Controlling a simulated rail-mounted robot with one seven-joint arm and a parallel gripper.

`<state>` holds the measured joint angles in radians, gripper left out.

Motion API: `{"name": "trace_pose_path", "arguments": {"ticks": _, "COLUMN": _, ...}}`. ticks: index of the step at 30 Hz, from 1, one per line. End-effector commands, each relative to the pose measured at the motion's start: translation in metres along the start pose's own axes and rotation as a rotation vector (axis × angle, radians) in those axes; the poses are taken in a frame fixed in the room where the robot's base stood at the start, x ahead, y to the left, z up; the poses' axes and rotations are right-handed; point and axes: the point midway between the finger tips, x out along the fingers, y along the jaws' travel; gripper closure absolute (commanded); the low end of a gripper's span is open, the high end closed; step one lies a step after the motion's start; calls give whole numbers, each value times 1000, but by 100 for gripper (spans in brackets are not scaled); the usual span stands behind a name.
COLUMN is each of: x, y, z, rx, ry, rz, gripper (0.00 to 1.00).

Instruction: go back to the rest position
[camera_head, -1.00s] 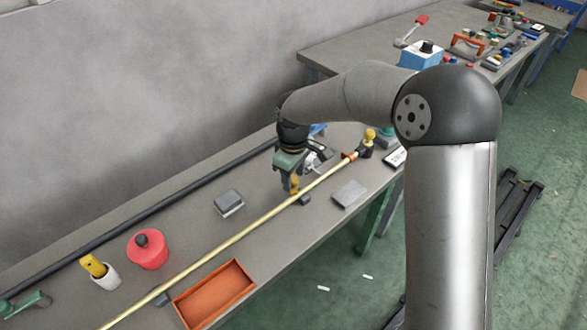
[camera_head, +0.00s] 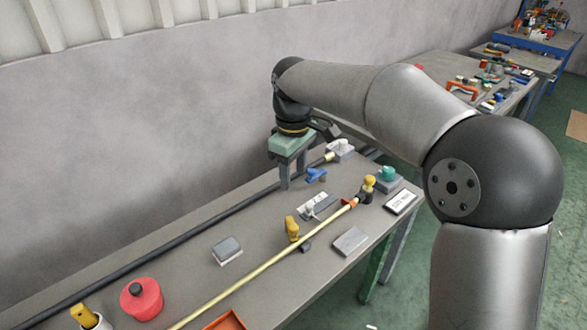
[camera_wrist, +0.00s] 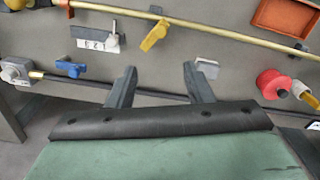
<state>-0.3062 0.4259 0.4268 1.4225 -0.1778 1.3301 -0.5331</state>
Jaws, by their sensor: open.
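My gripper (camera_head: 285,172) is above the back part of the grey workbench, over the black pipe (camera_head: 185,230). A yellow valve handle (camera_head: 292,229) stands on the bench by the brass rod (camera_head: 262,268), to the right of and nearer than my gripper. In the wrist view the yellow handle (camera_wrist: 155,35) and the rod (camera_wrist: 215,28) are clear of the fingers. The fingertips look raised above the bench; the exact height is hard to tell.
A blue valve handle (camera_head: 316,174), a white numbered tag (camera_head: 310,205) and a green knob (camera_head: 388,173) are at the right end. A red canister (camera_head: 141,298), a grey block (camera_head: 227,250) and an orange tray (camera_head: 226,322) are nearer. The wall is behind the bench.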

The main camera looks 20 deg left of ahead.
Motion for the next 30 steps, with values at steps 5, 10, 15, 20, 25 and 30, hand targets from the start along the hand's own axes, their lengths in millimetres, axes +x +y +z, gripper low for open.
{"name": "trace_pose_path", "arguments": {"ticks": 5, "x": -3, "y": 0, "z": 0, "rx": -1, "ry": 0, "rz": 0, "gripper": 54}}
{"name": "trace_pose_path", "arguments": {"ticks": 10, "x": -3, "y": 0, "z": 0, "rx": 0, "ry": 0, "rz": 0, "gripper": 54}}
{"name": "trace_pose_path", "arguments": {"ticks": 15, "x": -2, "y": 0, "z": 0, "rx": 0, "ry": 0, "rz": 0, "gripper": 54}}
{"name": "trace_pose_path", "arguments": {"ticks": 20, "x": -2, "y": 1, "z": 28, "rx": 75, "ry": -14, "rz": 16, "gripper": 54}}
{"name": "trace_pose_path", "arguments": {"ticks": 25, "x": 6, "y": -6, "z": 120, "rx": 343, "ry": -41, "rz": 51, "gripper": 54}}
{"name": "trace_pose_path", "arguments": {"ticks": 30, "x": 30, "y": -39, "z": 237, "rx": 727, "ry": -34, "rz": 62, "gripper": 54}}
